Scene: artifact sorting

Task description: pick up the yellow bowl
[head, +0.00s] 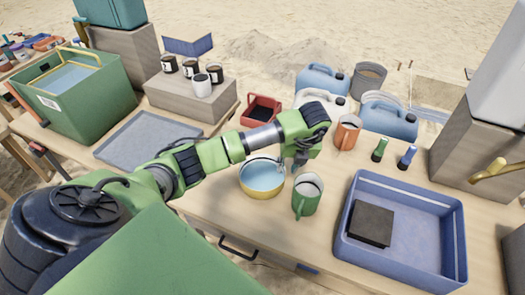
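The yellow bowl (262,195), with a light blue inside, stands upright on the wooden table (225,205) near the middle of the head view. My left arm reaches in from the left and passes behind and above the bowl. My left gripper (290,166) points down at the bowl's right rim. The fingertips are small and partly lost against the bowl, so I cannot tell whether they touch it or how far apart they are. My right gripper is not in view.
A green mug (307,196) stands close right of the bowl. A blue crate (415,262) holding a dark block (371,225) is farther right. A grey tray (135,150) lies left, behind my arm. An orange mug (347,133) and blue jugs (390,120) stand behind.

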